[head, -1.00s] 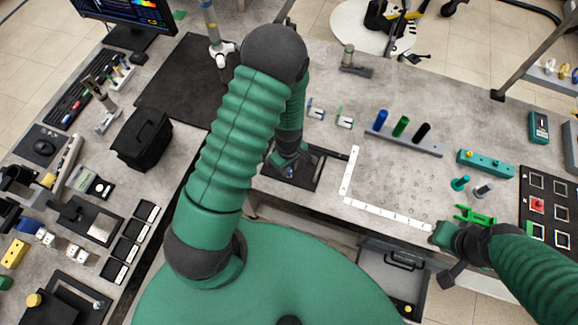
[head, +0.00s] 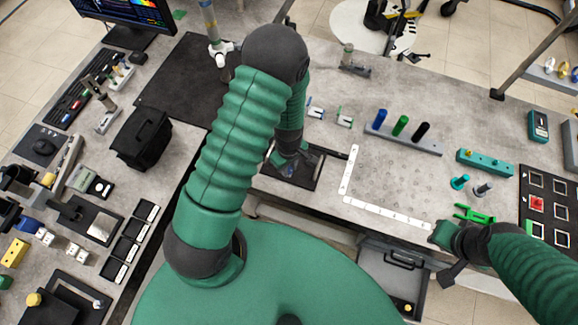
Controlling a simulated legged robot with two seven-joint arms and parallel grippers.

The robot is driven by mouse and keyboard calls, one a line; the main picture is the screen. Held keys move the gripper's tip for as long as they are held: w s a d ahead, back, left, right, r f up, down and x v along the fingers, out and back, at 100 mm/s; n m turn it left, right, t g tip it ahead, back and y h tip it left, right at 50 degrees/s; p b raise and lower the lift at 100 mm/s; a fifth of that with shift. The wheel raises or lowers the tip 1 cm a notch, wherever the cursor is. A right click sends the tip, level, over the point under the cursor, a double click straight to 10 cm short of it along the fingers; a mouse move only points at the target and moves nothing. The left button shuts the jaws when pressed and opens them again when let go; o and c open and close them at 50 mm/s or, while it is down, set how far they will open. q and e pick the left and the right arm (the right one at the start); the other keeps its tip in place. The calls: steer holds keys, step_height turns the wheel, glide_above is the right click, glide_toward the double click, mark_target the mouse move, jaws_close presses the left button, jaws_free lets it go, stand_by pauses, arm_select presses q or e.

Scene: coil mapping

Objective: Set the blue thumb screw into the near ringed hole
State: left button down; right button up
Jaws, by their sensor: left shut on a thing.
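My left gripper (head: 285,161) hangs below the large green arm, over a small dark plate (head: 312,176) at the table's front edge. It is shut on the blue thumb screw, of which only a small blue bit shows low at its tips. The arm and gripper cover much of the plate. I cannot make out the ringed holes or tell whether the screw touches the plate. My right gripper (head: 440,236) is at the front edge on the right, apart from the plate; its jaw opening cannot be read.
A white L-shaped ruler (head: 385,212) lies right of the plate. A grey rack (head: 405,139) with blue, green and black pegs stands behind it. A bright green clip-like piece (head: 474,215) is beside my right gripper. A black box (head: 141,137) stands at left.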

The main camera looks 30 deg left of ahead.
arm_select(q)
steer(key=shift+f+b, duration=0.8)
steer(key=shift+f, duration=0.25)
stand_by(0.4)
steer(key=m, duration=0.5)
steer(key=c, duration=1.1)
jaws_free()
steer(key=shift+c, duration=0.2)
steer(key=shift+r, duration=0.1)
